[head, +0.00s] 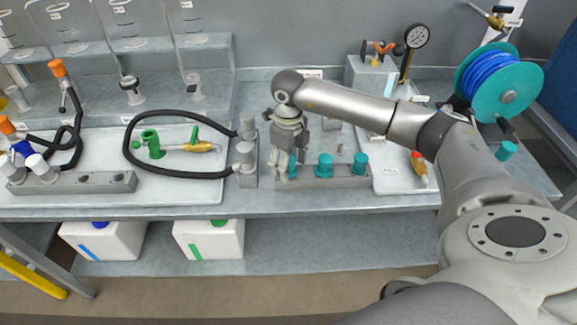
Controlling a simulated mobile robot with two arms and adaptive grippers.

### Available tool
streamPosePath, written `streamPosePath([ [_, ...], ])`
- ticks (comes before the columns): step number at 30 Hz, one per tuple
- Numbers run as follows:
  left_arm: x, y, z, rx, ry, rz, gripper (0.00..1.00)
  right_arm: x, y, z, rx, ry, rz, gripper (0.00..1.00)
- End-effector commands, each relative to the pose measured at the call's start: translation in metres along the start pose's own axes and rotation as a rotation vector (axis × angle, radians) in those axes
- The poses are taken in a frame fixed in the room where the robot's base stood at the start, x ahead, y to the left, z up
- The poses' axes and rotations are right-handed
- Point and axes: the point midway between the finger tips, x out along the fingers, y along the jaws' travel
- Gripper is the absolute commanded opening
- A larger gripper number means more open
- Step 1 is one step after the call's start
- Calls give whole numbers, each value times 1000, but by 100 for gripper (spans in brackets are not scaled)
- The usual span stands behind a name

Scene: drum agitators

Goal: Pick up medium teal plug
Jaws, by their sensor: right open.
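Several teal plugs stand upright in a row in a grey rack (343,183) on the bench. The middle plug (325,166) and the right plug (361,164) show clearly. The left plug (292,170) is partly hidden behind my right gripper. I cannot tell for certain which one is the medium plug. My right gripper (287,172) is open and points down at the rack's left end, with its fingers at the left plug. I cannot tell whether they touch it. My left gripper is not in view.
Left of the gripper stands a grey holder (247,165) with a black hose (130,150) looping from it. A teal reel (507,88) and a pressure gauge (416,37) are at the right. A green valve fitting (151,143) lies on the left white tray (190,190).

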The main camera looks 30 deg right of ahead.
Motion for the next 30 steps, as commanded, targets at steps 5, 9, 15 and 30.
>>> streamPosePath([
  [5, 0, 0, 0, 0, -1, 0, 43, 0, 0, 0, 0, -1, 0, 38],
  [9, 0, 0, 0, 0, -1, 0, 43, -1, 0, 0, 0, -1, 0, 20],
  [15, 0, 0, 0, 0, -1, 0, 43, -1, 0, 0, 1, -1, 0, 7],
  [30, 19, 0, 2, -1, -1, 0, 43, -36, 4, 1, -3, -7, -1, 7],
])
